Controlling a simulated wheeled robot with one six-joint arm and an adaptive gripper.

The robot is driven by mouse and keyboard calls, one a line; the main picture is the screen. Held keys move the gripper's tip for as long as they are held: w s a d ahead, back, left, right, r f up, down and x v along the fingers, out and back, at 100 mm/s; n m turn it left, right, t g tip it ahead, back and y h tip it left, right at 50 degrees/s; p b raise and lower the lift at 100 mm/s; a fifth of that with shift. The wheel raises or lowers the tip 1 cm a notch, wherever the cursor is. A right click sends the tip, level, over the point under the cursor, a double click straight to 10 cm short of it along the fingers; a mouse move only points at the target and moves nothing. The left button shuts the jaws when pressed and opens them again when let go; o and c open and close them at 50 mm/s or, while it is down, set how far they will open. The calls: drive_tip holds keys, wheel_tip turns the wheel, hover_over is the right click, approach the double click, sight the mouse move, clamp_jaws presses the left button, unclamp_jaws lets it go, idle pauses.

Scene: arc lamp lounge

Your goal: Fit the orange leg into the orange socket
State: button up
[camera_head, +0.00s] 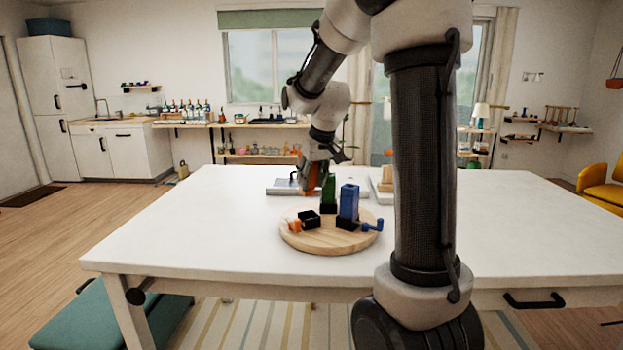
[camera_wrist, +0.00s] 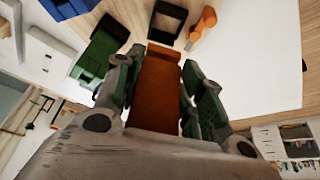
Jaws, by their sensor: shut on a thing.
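My gripper (camera_head: 316,170) is shut on the orange leg (camera_wrist: 155,95), a block held between the two fingers (camera_wrist: 164,62) in the wrist view. In the head view the orange leg (camera_head: 309,182) is partly hidden by the fingers, behind the board's back left edge. A black, open square socket (camera_head: 309,218) stands empty on the round wooden board (camera_head: 325,243). A small orange piece (camera_head: 294,226) lies beside it. In the wrist view the socket (camera_wrist: 167,20) is past the leg's far end, with the orange piece (camera_wrist: 203,24) to its right. Leg and socket are apart.
A green leg (camera_head: 328,188) and a blue leg (camera_head: 348,202) stand upright in black sockets on the board, near the empty socket. A small blue piece (camera_head: 373,226) is at the board's right. A grey flat object (camera_head: 283,188) lies behind. The white table (camera_head: 190,225) is clear at left.

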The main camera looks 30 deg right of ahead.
drive_tip(key=shift+f, duration=2.9)
drive_tip(key=shift+f, duration=1.85)
drive_tip(key=o, duration=1.4)
drive_tip(key=v, duration=1.2)
